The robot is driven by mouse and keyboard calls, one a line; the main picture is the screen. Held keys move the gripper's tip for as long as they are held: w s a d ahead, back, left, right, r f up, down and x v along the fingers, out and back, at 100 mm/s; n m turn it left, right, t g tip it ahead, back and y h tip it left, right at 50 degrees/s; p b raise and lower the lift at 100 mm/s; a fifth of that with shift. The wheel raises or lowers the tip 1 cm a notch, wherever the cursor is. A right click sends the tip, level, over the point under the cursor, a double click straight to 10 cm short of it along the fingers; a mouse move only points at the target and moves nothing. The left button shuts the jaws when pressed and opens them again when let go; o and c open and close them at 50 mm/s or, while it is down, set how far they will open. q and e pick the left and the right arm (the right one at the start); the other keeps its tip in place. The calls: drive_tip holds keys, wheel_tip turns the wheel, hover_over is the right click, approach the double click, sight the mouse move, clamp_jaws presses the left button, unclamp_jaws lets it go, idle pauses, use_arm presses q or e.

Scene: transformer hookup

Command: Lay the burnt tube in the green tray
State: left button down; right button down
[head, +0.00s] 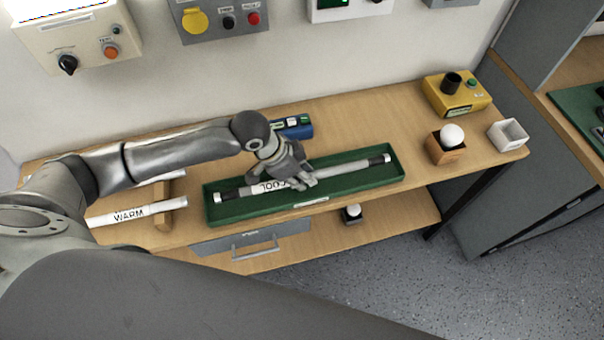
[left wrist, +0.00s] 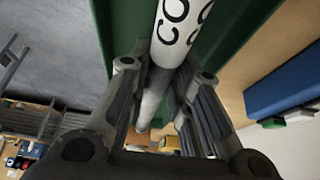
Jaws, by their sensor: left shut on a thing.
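The tube (head: 345,169) is long and pale grey, with dark bands near its metal ends and a white label reading COOL. It lies lengthwise within the outline of the green tray (head: 240,210); I cannot tell whether it touches the tray floor. My left gripper (head: 297,181) reaches down over the tray and is shut on the tube near its middle, beside the label. In the left wrist view the tube (left wrist: 172,35) runs between the two fingers, with the green tray (left wrist: 240,25) behind it. My right gripper is not in view.
White tubes, one labelled WARM (head: 135,216), rest on a wooden rack (head: 163,205) left of the tray. A blue object (head: 298,128) is behind the tray. A yellow button box (head: 456,95), wooden block with white ball (head: 447,150) and white open box (head: 508,135) stand right.

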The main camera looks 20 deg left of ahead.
use_arm(q)
drive_tip(key=shift+f, duration=0.6)
drive_tip(key=shift+s+a+f+b, duration=0.1)
drive_tip(key=shift+s+f+b, duration=0.3)
drive_tip(key=shift+f, duration=0.15)
drive_tip(key=c, duration=1.3)
unclamp_jaws()
drive_tip(key=shift+o, duration=0.3)
drive_tip(key=shift+w+f, duration=0.15)
drive_tip(key=shift+w, duration=0.05)
